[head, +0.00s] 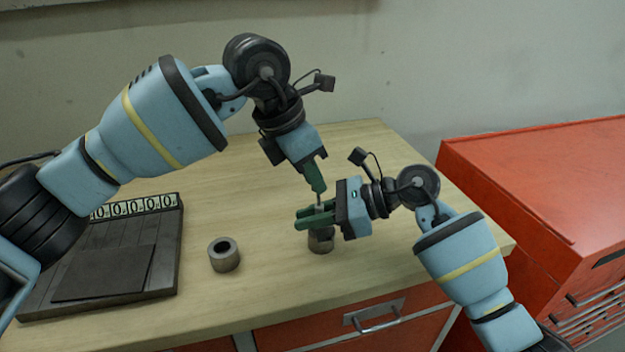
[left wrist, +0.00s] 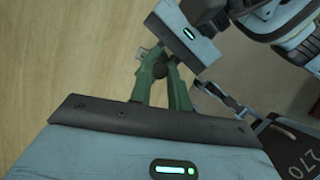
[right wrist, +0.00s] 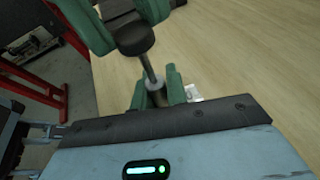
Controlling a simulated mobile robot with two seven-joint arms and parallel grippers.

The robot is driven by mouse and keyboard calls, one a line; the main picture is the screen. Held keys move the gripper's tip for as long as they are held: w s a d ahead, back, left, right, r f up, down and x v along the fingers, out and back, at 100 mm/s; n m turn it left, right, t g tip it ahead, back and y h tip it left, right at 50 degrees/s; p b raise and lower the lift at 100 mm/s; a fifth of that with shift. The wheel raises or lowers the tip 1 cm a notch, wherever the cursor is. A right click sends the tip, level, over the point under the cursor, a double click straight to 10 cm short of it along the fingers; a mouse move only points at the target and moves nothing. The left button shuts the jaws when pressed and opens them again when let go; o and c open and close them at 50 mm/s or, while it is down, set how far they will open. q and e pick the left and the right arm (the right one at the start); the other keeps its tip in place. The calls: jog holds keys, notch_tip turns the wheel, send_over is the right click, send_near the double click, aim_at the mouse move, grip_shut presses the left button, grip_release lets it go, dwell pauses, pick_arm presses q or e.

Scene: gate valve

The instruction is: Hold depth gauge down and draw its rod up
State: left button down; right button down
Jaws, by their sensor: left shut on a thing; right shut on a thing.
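The depth gauge stands upright on the wooden table; its grey round body (head: 320,242) shows below my right gripper (head: 304,217). My right gripper comes in from the right and is shut on the gauge's upper part. My left gripper (head: 319,188) points down from above and is shut on the dark knob at the rod's top. The right wrist view shows the knob (right wrist: 135,39) at the left gripper's green fingers, and a bare length of thin metal rod (right wrist: 149,68) between it and my right fingers (right wrist: 157,92). The knob also shows between the left fingers (left wrist: 160,69). The right fingers partly hide the gauge.
A grey hollow cylinder (head: 224,254) stands on the table left of the gauge. A dark tray (head: 105,265) with a row of number labels lies further left. A red cabinet (head: 540,190) stands to the right. The tabletop (head: 215,180) behind is clear.

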pick_arm(q)
jog(key=c, duration=1.5)
grip_release()
jog(key=shift+r, duration=0.3)
pick_arm(e)
jog(key=shift+d+f, duration=0.1)
jog(key=shift+f, duration=0.2)
pick_arm(q)
jog(key=shift+o, duration=1)
jog(key=shift+f, duration=0.1)
jog(key=v, duration=1.2)
jog(key=shift+s, duration=0.1)
pick_arm(e)
jog(key=c, duration=1.3)
grip_release()
jog(key=shift+r, duration=0.2)
